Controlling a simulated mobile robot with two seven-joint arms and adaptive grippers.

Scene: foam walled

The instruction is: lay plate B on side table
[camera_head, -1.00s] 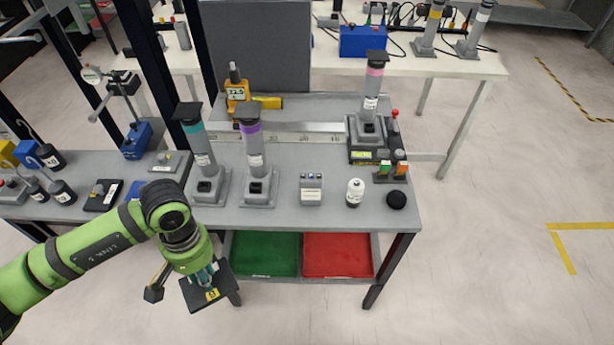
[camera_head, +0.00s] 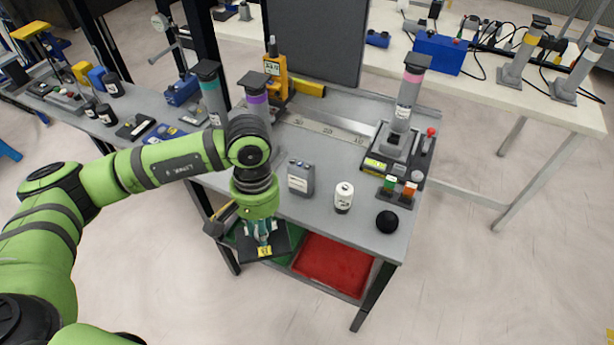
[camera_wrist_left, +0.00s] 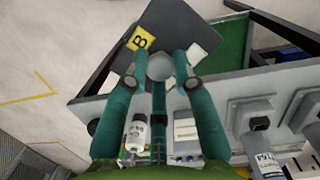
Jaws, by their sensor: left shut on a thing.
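Plate B is a dark square plate (camera_head: 281,240) with a yellow label. My left gripper (camera_head: 262,234) is shut on it and holds it in the air just off the front edge of the grey workbench (camera_head: 328,160). In the left wrist view the plate (camera_wrist_left: 172,30) shows its letter B, and the teal fingers (camera_wrist_left: 160,68) close around a pale knob at its middle. Two tables could be the side table: a grey one at the left (camera_head: 62,118) and a white one at the back right (camera_head: 540,104). I cannot tell which. My right gripper is not in view.
The left table holds weights and small devices. Floor at the right is clear.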

